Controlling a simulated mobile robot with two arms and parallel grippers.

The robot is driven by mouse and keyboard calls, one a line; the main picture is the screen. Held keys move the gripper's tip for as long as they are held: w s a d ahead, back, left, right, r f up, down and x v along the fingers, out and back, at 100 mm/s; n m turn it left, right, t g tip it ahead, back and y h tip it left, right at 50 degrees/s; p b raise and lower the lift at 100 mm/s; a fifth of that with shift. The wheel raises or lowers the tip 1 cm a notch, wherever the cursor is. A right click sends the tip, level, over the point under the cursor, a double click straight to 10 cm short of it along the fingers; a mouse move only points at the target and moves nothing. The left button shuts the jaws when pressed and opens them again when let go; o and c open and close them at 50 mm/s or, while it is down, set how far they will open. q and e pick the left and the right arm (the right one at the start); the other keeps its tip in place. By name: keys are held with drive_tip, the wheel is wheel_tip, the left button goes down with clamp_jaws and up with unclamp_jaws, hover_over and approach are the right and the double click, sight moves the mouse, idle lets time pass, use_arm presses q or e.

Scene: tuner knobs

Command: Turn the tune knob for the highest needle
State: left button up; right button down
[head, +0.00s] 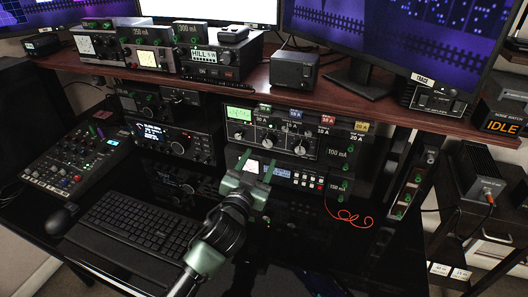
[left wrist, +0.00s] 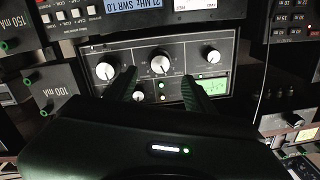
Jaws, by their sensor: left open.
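The tuner (head: 283,152) is a dark box with a pale lit meter (head: 239,113) at its upper left and a row of knobs. In the left wrist view it appears upside down, with three large white-capped knobs: one at left (left wrist: 105,70), one in the middle (left wrist: 160,63) and one at right (left wrist: 213,56). The green meter (left wrist: 215,86) shows there too. Labels are too small to tell which is the tune knob. My left gripper (head: 255,166) is open and empty, in front of the tuner's lower part. In the wrist view its fingers (left wrist: 158,80) lie either side of the middle knob's line.
A unit with a blue display (head: 278,171) sits under the tuner. The wooden shelf (head: 400,112) overhangs above. A radio (head: 175,142), mixer (head: 75,160) and keyboard (head: 135,228) stand to the left. A red wire (head: 350,216) curls at right.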

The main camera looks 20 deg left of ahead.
sight(268, 143)
use_arm(q)
drive_tip(key=w, duration=0.7)
drive_tip(key=shift+r+p, duration=0.15)
drive_tip(key=shift+p, duration=0.15)
clamp_jaws()
